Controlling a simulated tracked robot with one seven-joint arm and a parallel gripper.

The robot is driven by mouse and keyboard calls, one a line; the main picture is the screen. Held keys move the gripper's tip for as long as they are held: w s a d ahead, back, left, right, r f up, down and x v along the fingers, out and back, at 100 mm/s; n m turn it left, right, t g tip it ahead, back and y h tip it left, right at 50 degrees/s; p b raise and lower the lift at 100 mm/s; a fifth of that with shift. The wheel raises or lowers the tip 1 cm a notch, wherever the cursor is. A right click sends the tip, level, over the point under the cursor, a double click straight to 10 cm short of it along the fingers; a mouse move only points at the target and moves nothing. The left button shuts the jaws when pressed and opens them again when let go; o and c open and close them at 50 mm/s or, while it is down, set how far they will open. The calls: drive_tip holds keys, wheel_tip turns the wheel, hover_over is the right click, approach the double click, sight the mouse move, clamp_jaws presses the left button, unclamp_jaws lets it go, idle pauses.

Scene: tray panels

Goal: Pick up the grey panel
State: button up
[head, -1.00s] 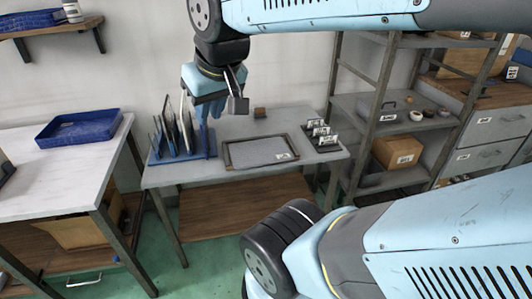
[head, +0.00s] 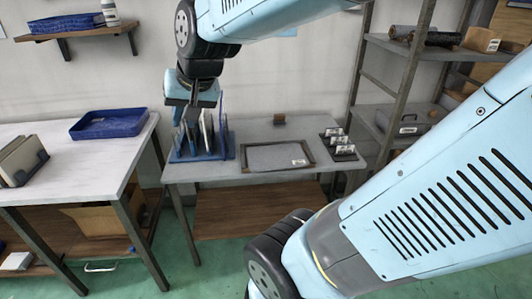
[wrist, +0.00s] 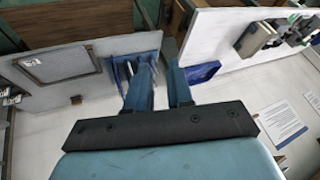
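A blue slotted rack (head: 225,152) stands at the left end of the grey table and holds several thin panels on edge. A pale grey panel (head: 207,132) stands upright in it, among darker ones; I cannot tell for sure which is the task's grey panel. My gripper (head: 190,118) points down at the top of the rack, over its panels. In the wrist view my gripper (wrist: 161,82) shows two fingers apart with a gap between them. The rack (wrist: 122,72) lies beyond the left finger there. The fingers hide part of the panels, and I see nothing clearly held.
A dark-framed tray (head: 280,157) with a grey floor lies on the table (head: 245,130), right of the rack. Small labelled holders (head: 338,143) stand at the right end. A white bench (head: 60,165) with a blue tray (head: 108,123) is at left. Metal shelving (head: 400,50) stands at right.

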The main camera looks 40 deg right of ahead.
drive_tip(key=w+d+f+m+t+h, duration=0.1)
drive_tip(key=w+f+m, duration=0.6)
drive_tip(key=w, duration=0.3)
drive_tip(key=w+d+f+m, duration=0.1)
drive_tip(key=w+f+m, duration=0.55)
drive_tip(key=w, duration=0.35)
drive_tip(key=m+g+h, duration=0.7)
drive_tip(key=m+h, duration=1.2)
approach(281, 171)
drive_tip(key=s+a+r, duration=0.2)
drive_tip(key=a+r, duration=0.1)
drive_tip(key=a, duration=0.2)
drive_tip(key=d, duration=1.3)
drive_tip(key=shift+w+f, duration=0.1)
drive_tip(key=shift+f, duration=0.05)
clamp_jaws()
